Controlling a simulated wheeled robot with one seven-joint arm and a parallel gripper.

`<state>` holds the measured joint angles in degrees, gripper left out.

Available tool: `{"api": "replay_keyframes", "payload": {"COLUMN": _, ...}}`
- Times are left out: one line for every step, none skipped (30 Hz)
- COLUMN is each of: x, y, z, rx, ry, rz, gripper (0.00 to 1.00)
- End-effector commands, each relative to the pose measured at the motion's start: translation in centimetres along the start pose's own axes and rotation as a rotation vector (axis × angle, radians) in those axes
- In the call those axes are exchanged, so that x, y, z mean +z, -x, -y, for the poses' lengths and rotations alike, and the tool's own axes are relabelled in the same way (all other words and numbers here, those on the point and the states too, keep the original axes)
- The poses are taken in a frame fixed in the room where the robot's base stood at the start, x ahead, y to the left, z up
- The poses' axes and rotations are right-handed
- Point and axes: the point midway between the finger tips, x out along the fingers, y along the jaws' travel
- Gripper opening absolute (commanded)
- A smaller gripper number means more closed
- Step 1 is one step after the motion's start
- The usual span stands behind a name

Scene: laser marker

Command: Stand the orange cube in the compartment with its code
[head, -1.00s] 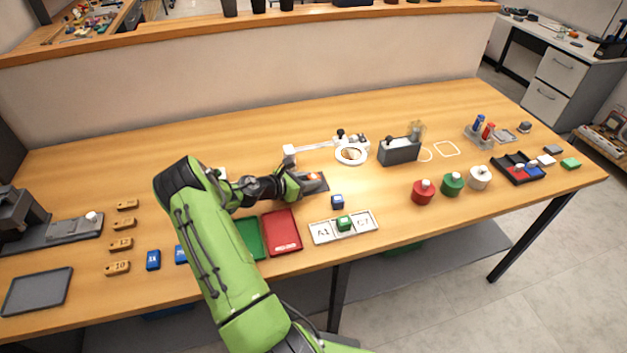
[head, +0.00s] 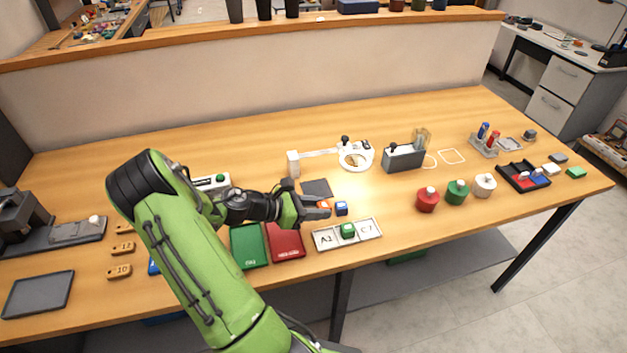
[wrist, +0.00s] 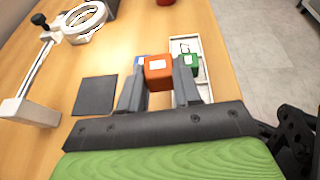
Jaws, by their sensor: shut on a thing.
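The orange cube (wrist: 158,73) is held between the two fingers of my gripper (wrist: 158,88) in the wrist view, with a white label on its face. In the head view the orange cube (head: 324,205) is at the fingertips of my gripper (head: 318,209), above the table behind the tray. The white tray (head: 327,239) has compartments marked A2 and C7. A green cube (head: 348,230) stands on the tray near its middle. A blue cube (head: 341,208) is just right of the orange cube. The orange cube's code is too small to read.
A dark square pad (head: 317,188) lies bare behind my gripper. A ring magnifier (head: 356,156) stands at the back. Green (head: 248,247) and red (head: 286,242) flat trays lie left of the white tray. Red, green and white knobbed pieces (head: 427,200) stand to the right.

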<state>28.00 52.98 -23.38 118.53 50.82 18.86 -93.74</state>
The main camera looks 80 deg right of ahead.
Motion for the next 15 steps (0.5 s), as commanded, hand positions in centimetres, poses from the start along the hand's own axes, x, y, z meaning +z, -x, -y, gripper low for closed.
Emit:
{"api": "replay_keyframes", "payload": {"x": -0.4, "y": 0.2, "z": 1.5, "rx": -0.026, "ry": -0.009, "rz": 0.001, "gripper": 0.00}}
{"api": "replay_keyframes", "payload": {"x": -0.5, "y": 0.3, "z": 2.2, "rx": -0.040, "ry": -0.017, "rz": 0.000, "gripper": 0.00}}
{"api": "replay_keyframes", "payload": {"x": -0.5, "y": 0.5, "z": 2.9, "rx": -0.052, "ry": -0.023, "rz": -0.001, "gripper": 0.00}}
{"api": "replay_keyframes", "payload": {"x": -0.5, "y": 0.6, "z": 3.3, "rx": -0.059, "ry": -0.026, "rz": -0.001, "gripper": 0.00}}
{"api": "replay_keyframes", "payload": {"x": -0.5, "y": 0.6, "z": 3.5, "rx": -0.063, "ry": -0.028, "rz": 0.000, "gripper": 0.00}}
{"api": "replay_keyframes", "payload": {"x": -0.5, "y": 0.6, "z": 3.7, "rx": -0.066, "ry": -0.030, "rz": 0.000, "gripper": 0.00}}
{"api": "replay_keyframes", "payload": {"x": -0.6, "y": 0.6, "z": 3.8, "rx": -0.067, "ry": -0.031, "rz": 0.000, "gripper": 0.00}}
{"api": "replay_keyframes", "payload": {"x": -0.6, "y": 0.6, "z": 3.8, "rx": -0.068, "ry": -0.031, "rz": 0.000, "gripper": 0.00}}
{"api": "replay_keyframes", "payload": {"x": -0.8, "y": 0.5, "z": 3.7, "rx": -0.067, "ry": -0.031, "rz": 0.000, "gripper": 0.00}}
{"api": "replay_keyframes", "payload": {"x": -1.0, "y": 0.4, "z": 3.7, "rx": -0.067, "ry": -0.031, "rz": 0.000, "gripper": 0.00}}
{"api": "replay_keyframes", "payload": {"x": -1.2, "y": 0.3, "z": 3.7, "rx": -0.067, "ry": -0.031, "rz": 0.000, "gripper": 0.00}}
{"api": "replay_keyframes", "payload": {"x": -1.5, "y": 0.2, "z": 3.7, "rx": -0.067, "ry": -0.031, "rz": 0.000, "gripper": 0.00}}
{"api": "replay_keyframes", "payload": {"x": -1.7, "y": 0.1, "z": 3.7, "rx": -0.067, "ry": -0.032, "rz": 0.000, "gripper": 0.00}}
{"api": "replay_keyframes", "payload": {"x": -2.0, "y": 0.0, "z": 3.7, "rx": -0.067, "ry": -0.032, "rz": 0.000, "gripper": 0.00}}
{"api": "replay_keyframes", "payload": {"x": -2.3, "y": -0.2, "z": 3.7, "rx": -0.067, "ry": -0.032, "rz": 0.000, "gripper": 0.00}}
